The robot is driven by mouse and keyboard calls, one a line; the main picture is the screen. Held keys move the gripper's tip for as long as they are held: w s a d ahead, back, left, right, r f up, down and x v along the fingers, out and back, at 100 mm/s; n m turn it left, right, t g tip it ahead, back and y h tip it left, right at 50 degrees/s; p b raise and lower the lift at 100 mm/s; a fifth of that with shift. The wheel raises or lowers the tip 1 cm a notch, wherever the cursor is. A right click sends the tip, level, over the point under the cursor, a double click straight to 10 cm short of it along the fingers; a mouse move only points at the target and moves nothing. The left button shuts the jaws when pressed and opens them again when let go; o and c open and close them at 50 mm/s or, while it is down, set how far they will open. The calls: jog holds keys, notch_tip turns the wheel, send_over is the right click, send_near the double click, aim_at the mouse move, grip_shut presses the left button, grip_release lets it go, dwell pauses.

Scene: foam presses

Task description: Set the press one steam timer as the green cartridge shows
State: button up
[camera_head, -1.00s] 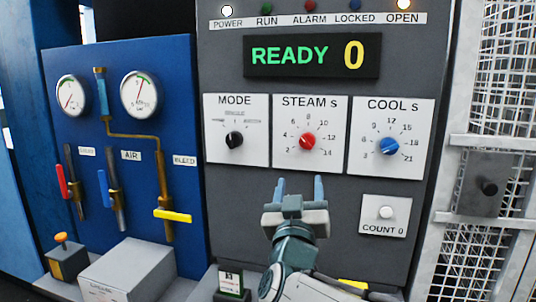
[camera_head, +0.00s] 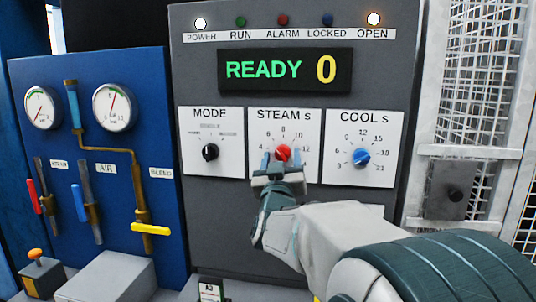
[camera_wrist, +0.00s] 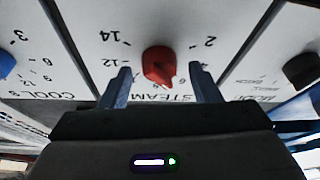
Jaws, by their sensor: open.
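The steam timer is a red knob (camera_head: 283,152) on a white plate marked STEAM s (camera_head: 259,132), on the grey press panel. Its scale runs from 2 to 14; I cannot make out where its pointer stands. My gripper (camera_head: 282,163) is open in front of the knob. In the wrist view the red knob (camera_wrist: 158,64) sits between the two blue-grey fingers of my gripper (camera_wrist: 160,82), with gaps on both sides. A small dark item with a white label (camera_head: 211,291) stands at the bottom edge; I cannot tell whether it is the green cartridge.
The black MODE knob (camera_head: 210,152) is left and the blue COOL s knob (camera_head: 361,157) right of the steam plate. The display (camera_head: 285,70) reads READY 0. A blue valve panel (camera_head: 90,200) stands left, a mesh guard (camera_head: 475,80) right.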

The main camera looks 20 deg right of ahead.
jog(key=shift+w+d+r, duration=0.1)
jog(key=shift+w, duration=0.1)
jog(key=c, duration=1)
jog(key=shift+n+b, duration=0.35)
jog(key=shift+n, duration=0.05)
jog(key=n+y+b, duration=0.2)
jog(key=n, duration=0.1)
jog(key=shift+s+d+n+t, duration=0.1)
jog(key=shift+n+t, duration=0.2)
jog(key=shift+n, duration=0.1)
jog(key=shift+n+y+b, duration=0.75)
jog(key=shift+n+b, duration=0.15)
jog(key=shift+n, duration=0.6)
jog(key=shift+n+y+b, duration=0.75)
jog(key=shift+n+b, duration=0.1)
jog(key=shift+n, duration=0.65)
